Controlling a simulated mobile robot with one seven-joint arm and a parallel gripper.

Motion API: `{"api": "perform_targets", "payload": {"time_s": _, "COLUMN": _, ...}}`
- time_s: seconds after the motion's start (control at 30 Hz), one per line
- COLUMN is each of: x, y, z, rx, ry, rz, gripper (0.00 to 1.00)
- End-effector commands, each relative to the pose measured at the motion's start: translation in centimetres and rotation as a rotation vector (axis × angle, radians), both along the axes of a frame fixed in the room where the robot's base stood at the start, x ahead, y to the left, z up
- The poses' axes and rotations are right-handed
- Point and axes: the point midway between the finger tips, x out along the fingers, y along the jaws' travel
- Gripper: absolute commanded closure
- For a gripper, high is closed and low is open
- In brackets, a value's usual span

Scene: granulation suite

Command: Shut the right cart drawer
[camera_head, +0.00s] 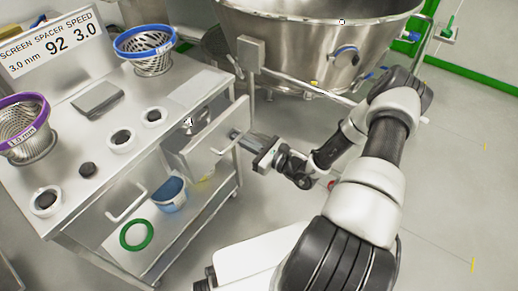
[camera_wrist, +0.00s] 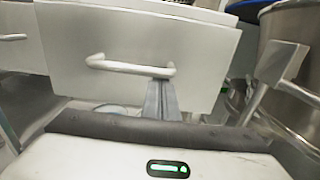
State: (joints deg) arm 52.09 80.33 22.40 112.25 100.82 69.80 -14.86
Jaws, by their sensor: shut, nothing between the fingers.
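The right cart drawer (camera_head: 228,142) stands pulled out from the steel cart, with something lying inside it. Its pale front panel fills the upper middle of the wrist view (camera_wrist: 120,38), with a bar handle (camera_wrist: 125,67) across it. My gripper (camera_head: 236,135) is shut and empty in front of this panel. In the wrist view its closed fingertips (camera_wrist: 163,84) overlap the lower right end of the handle. I cannot tell whether they touch the handle or the panel.
The left drawer's handle (camera_head: 126,204) shows on the cart front. The cart top (camera_head: 95,135) bears screens, rings and a sign. A blue container (camera_head: 170,193) and a green ring (camera_head: 137,235) lie on the lower shelf. A large steel bowl (camera_head: 300,50) stands behind my arm. Floor at right is clear.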

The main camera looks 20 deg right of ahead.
Motion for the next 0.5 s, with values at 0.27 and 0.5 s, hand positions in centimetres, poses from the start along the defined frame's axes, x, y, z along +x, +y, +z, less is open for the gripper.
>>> {"api": "perform_targets", "payload": {"time_s": 0.27, "x": 4.9, "y": 3.6, "z": 0.0, "rx": 0.0, "ry": -0.002, "rz": 0.002, "gripper": 1.0}}
{"api": "perform_targets", "payload": {"time_s": 0.5, "x": 7.1, "y": 5.2, "z": 0.0, "rx": 0.001, "ry": -0.001, "rz": 0.001, "gripper": 1.0}}
